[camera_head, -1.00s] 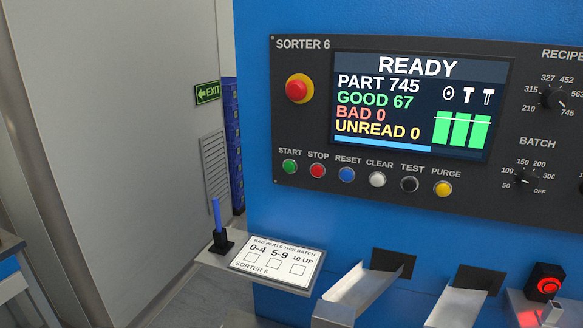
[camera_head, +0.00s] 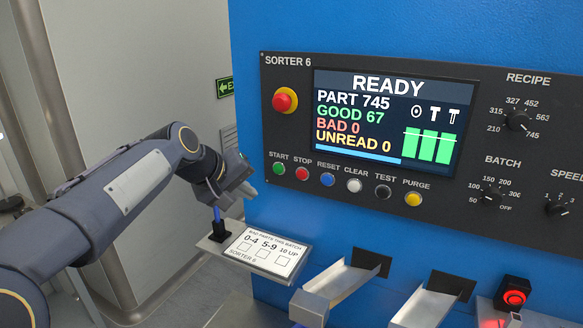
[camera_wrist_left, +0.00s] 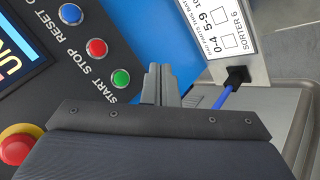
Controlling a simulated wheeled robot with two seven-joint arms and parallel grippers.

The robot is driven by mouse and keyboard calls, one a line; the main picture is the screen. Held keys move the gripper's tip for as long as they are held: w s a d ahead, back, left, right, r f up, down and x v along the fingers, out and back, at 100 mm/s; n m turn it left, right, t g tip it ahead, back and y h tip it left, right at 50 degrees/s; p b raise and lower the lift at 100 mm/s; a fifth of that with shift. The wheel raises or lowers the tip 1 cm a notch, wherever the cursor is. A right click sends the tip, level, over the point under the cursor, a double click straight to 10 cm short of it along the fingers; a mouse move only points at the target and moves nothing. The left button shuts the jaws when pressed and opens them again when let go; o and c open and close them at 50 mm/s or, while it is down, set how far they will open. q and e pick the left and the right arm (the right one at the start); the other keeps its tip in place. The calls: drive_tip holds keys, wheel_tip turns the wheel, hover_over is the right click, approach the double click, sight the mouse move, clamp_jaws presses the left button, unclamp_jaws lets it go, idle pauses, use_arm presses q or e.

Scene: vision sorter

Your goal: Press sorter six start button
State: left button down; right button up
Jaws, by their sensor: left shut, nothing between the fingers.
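The green START button (camera_head: 279,168) is at the left end of the button row on the black SORTER 6 panel (camera_head: 290,70). It also shows in the left wrist view (camera_wrist_left: 121,78), beside the fingers. My left gripper (camera_head: 250,191) is shut and empty, below and left of the START button in the head view. In the left wrist view its fingertips (camera_wrist_left: 160,68) are together, with the START button a little to their left. They look apart from the button. The screen (camera_head: 390,115) reads READY, PART 745, GOOD 67, BAD 0, UNREAD 0. My right gripper is out of view.
A red STOP button (camera_head: 302,173) sits right beside START, and a red emergency knob (camera_head: 285,100) is above. A small shelf below holds a tally card (camera_head: 265,250) and a blue pen (camera_wrist_left: 222,97) in a black holder. Metal chutes (camera_head: 345,280) stick out lower right.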

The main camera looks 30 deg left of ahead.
sight(278, 169)
use_arm(q)
drive_tip(key=shift+w+a, duration=0.1)
drive_tip(key=shift+w, duration=0.05)
drive_tip(key=w+p, duration=0.3)
drive_tip(key=w, duration=0.5)
drive_tip(key=shift+w+a, duration=0.25)
drive_tip(key=shift+a, duration=0.2)
drive_tip(key=shift+w+p, duration=0.1)
drive_tip(key=shift+p, duration=0.25)
idle(1.6)
drive_tip(key=shift+w, duration=0.35)
